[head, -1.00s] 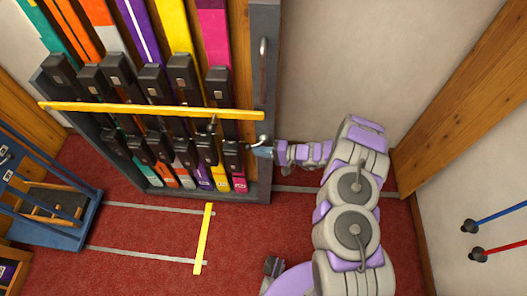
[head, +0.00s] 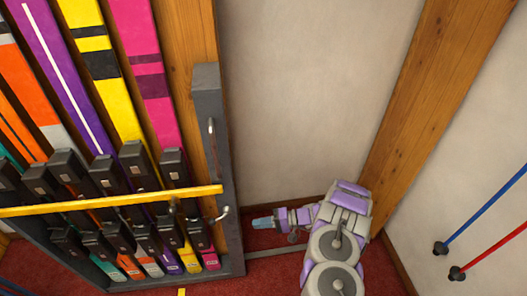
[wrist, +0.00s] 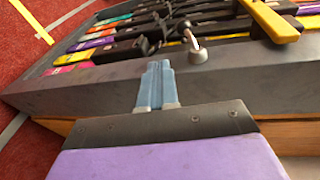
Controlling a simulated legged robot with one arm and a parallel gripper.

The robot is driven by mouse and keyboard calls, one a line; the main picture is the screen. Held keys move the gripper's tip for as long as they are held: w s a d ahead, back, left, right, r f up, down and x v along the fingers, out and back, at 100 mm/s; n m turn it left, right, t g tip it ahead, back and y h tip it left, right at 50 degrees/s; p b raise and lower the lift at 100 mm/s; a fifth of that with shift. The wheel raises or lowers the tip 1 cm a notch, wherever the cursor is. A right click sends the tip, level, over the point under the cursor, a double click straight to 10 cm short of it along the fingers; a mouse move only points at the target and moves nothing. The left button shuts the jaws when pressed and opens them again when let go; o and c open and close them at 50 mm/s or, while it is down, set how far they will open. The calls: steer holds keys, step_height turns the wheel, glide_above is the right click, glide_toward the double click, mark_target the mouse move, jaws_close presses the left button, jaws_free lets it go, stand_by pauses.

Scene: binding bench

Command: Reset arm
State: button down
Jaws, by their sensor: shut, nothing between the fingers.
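My gripper (head: 264,223) is at the end of my purple and grey arm, just right of the ski rack's (head: 205,75) end post in the head view. Its blue fingers (wrist: 155,86) are shut together and empty in the wrist view. They point toward the rack's dark grey frame. A metal hook-like handle (head: 222,213) sits on the end post near the yellow bar (head: 110,201); it also shows beyond the fingertips in the wrist view (wrist: 196,50). The fingers look apart from the handle.
Several colourful skis with black bindings stand in the rack, with the yellow bar across them. A wooden post (head: 425,110) and blue (head: 485,213) and red (head: 495,250) poles are at the right. Bare wall (head: 300,100) lies between rack and post.

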steer(key=s+a+r+n+g+h, duration=0.1)
steer(key=s+a+r+g, duration=0.1)
steer(key=r, duration=0.6)
steer(key=s+a+r+n+g, duration=0.1)
steer(key=s+a+r, duration=0.1)
steer(key=r, duration=0.5)
steer(key=s+d+r+n+g+h, duration=0.2)
steer(key=s+r+g+h, duration=0.15)
steer(key=s+r, duration=0.7)
steer(key=s+d+r+m+t+h, duration=0.2)
steer(key=s+d+r+t+h, duration=0.1)
steer(key=s+d, duration=0.7)
steer(key=s+d+r+m+t+h, duration=0.2)
steer(key=s+d+r+h, duration=0.4)
steer(key=s+d, duration=0.5)
steer(key=shift+d+r+t+h, duration=0.15)
steer(key=shift+t+h, duration=0.5)
steer(key=shift+h, duration=0.5)
steer(key=shift+s+a, duration=0.1)
steer(key=shift+a, duration=0.1)
